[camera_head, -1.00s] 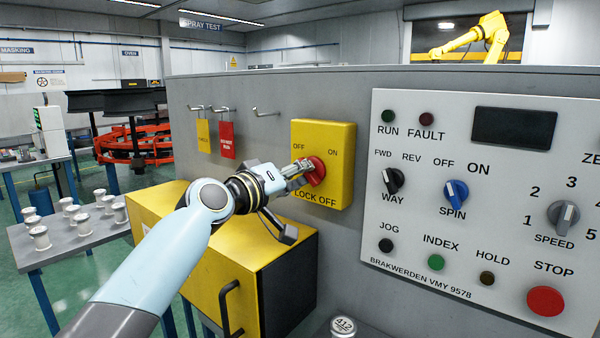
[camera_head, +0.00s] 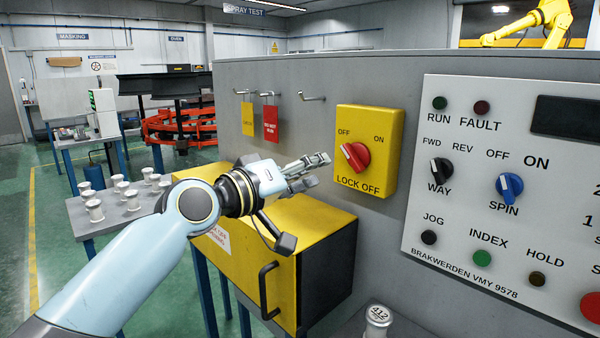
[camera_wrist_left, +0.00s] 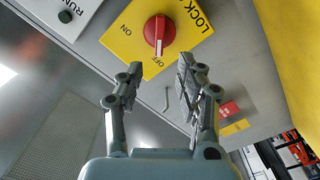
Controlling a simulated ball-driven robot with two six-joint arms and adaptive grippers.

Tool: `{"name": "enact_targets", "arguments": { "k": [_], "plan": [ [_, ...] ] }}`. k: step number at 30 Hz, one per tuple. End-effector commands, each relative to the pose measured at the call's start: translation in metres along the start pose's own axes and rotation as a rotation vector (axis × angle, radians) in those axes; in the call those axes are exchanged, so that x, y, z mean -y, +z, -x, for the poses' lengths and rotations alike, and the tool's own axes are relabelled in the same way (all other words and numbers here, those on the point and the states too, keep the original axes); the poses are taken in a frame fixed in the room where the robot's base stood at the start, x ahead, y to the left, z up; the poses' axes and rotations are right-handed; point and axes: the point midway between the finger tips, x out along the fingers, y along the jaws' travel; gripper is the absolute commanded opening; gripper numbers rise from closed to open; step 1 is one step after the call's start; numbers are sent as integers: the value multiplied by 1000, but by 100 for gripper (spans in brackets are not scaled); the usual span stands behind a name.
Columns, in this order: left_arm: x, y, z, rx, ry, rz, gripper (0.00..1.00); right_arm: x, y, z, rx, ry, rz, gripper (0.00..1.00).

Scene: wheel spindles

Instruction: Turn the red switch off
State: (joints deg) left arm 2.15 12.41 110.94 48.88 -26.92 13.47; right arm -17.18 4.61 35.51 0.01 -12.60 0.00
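The red switch (camera_head: 355,157) is a round knob with a raised grip on a yellow LOCK OFF plate (camera_head: 381,119). Its grip tilts up and left, its pale stripe toward the OFF mark. In the left wrist view the red switch (camera_wrist_left: 160,31) also has its white stripe toward OFF. My left gripper (camera_head: 318,166) is just left of the switch, apart from it. In the left wrist view my left gripper (camera_wrist_left: 160,82) has its two fingers apart with nothing between them. My right gripper is in neither view.
A grey control panel (camera_head: 465,200) with knobs and buttons is to the right. A yellow box (camera_head: 300,225) with a black handle stands below my left gripper. Yellow and red tags (camera_head: 271,123) hang on hooks to the left. A table (camera_head: 90,222) holds several white spindles.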

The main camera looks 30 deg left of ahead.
Motion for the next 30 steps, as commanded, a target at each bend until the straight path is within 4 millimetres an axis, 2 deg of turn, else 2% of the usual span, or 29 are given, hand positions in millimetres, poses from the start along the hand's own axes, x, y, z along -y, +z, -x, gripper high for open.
{"name": "enact_targets", "arguments": {
  "k": [3, 7, 23, 26, 29, 30],
  "plan": [
    [1, 0, 17, 0, -2, -3, 37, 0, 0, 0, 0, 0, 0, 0],
    [0, 0, 26, -1, 0, -1, 37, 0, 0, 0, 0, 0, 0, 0],
    [0, 2, 28, 4, -3, -3, 37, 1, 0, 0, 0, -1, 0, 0],
    [4, 20, 36, 58, -34, -44, 37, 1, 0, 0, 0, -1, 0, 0],
    [17, 63, 61, 200, -119, -150, 37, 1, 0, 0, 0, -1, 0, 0],
    [25, 85, 77, 280, -170, -206, 37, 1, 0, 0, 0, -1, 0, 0]
  ]
}}
